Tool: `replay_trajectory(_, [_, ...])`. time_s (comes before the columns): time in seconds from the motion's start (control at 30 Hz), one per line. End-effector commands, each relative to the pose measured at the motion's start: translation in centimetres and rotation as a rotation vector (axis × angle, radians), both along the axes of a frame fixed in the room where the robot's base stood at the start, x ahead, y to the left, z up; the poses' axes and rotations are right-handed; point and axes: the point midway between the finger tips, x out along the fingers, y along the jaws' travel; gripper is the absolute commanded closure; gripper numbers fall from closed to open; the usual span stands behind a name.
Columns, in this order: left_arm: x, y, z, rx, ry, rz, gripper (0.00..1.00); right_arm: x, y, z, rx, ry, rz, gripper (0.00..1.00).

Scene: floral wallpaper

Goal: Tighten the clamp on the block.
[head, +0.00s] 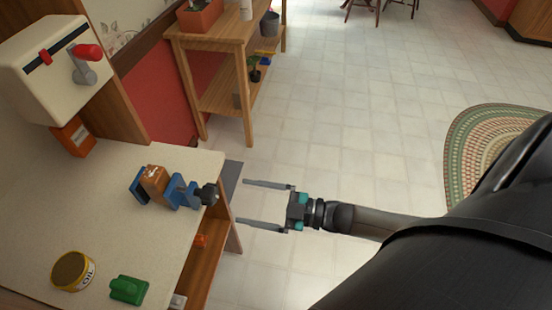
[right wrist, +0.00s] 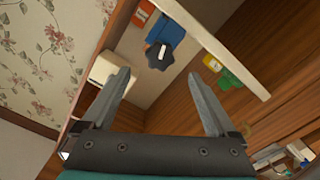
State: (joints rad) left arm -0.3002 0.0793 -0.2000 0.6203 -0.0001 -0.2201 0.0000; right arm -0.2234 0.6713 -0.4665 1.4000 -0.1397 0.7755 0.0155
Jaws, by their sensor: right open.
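A blue clamp (head: 178,192) lies near the right edge of the workbench (head: 60,215), with a dark star-shaped knob (head: 208,194) at its right end. An orange-brown block (head: 154,180) sits between its blue jaws; I cannot tell how tightly. My right gripper (head: 241,203) is open and empty, to the right of the knob and beyond the bench edge, its two fingers pointing toward the clamp. In the right wrist view the knob (right wrist: 160,57) shows ahead, between and beyond the open fingers (right wrist: 160,85); it is apart from them. My left gripper is not in view.
A yellow oil tin (head: 73,271) and a green object (head: 128,289) stand at the bench front. A cream machine with a red-knobbed crank (head: 45,75) and an orange box (head: 73,137) are at the back left. A wooden shelf (head: 222,85) stands behind.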

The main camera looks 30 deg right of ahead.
Motion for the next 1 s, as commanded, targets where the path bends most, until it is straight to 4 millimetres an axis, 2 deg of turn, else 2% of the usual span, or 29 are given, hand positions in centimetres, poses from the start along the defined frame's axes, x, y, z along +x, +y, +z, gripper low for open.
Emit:
replay_trajectory(0.1, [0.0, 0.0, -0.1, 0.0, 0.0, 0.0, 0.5, -1.8, -1.8, -0.1, -0.002, 0.003, 0.0, 0.07])
replay_trajectory(0.33, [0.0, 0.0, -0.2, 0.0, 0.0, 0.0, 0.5, -3.7, -3.6, 0.0, -0.001, 0.001, 0.0, 0.07])
replay_trajectory(0.87, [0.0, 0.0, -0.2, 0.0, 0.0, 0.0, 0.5, -4.0, -4.0, 0.0, 0.001, -0.001, 0.001, 0.07])
replay_trajectory(1.0, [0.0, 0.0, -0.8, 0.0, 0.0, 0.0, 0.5, -3.8, -3.6, 0.0, -0.03, -0.056, 0.003, 0.07])
